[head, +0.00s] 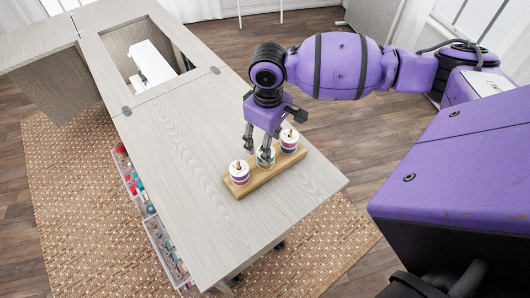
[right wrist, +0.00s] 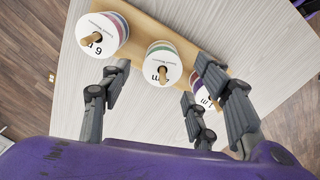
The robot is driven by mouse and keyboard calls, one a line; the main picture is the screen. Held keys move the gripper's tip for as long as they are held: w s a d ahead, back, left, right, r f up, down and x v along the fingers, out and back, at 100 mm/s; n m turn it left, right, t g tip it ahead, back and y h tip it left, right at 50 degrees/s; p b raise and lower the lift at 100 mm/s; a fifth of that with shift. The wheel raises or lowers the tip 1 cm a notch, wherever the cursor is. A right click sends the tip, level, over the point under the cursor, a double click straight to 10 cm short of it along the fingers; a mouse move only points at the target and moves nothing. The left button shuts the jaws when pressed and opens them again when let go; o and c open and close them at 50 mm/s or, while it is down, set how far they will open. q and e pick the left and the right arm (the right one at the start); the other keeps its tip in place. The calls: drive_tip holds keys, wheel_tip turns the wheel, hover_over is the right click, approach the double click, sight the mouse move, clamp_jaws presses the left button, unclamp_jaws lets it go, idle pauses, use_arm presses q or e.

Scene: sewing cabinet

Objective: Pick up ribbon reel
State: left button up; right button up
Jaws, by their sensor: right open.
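A wooden holder (head: 251,187) on the cabinet top carries three ribbon reels on pegs. The left reel (head: 239,173), middle reel (head: 265,158) and right reel (head: 289,140) have white faces and coloured ribbon edges. My right gripper (head: 257,152) is open, pointing down over the middle reel. In the right wrist view, the middle reel (right wrist: 163,64), with a green-edged band, lies between and just beyond the spread fingers (right wrist: 158,72). I cannot tell whether they touch it. Another reel (right wrist: 97,35) lies beyond the left finger. The third (right wrist: 205,96) is partly hidden by the right fingers. My left gripper is not in view.
The pale cabinet top (head: 185,140) is clear left of the holder. A white sewing machine (head: 150,63) sits in the cabinet's opening. Drawers with coloured supplies (head: 163,247) hang on its left side. A woven rug (head: 75,190) lies below.

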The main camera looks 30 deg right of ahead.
wheel_tip(320, 180, down, 3)
drive_tip(key=shift+w+f, duration=0.15)
drive_tip(key=shift+c, duration=1.2)
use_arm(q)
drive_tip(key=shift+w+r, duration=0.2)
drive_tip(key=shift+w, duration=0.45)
use_arm(e)
drive_tip(key=c, duration=0.8)
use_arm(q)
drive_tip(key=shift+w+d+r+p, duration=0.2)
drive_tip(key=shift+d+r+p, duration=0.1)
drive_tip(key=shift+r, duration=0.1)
use_arm(e)
wheel_tip(320, 180, up, 10)
drive_tip(key=shift+a, duration=0.1)
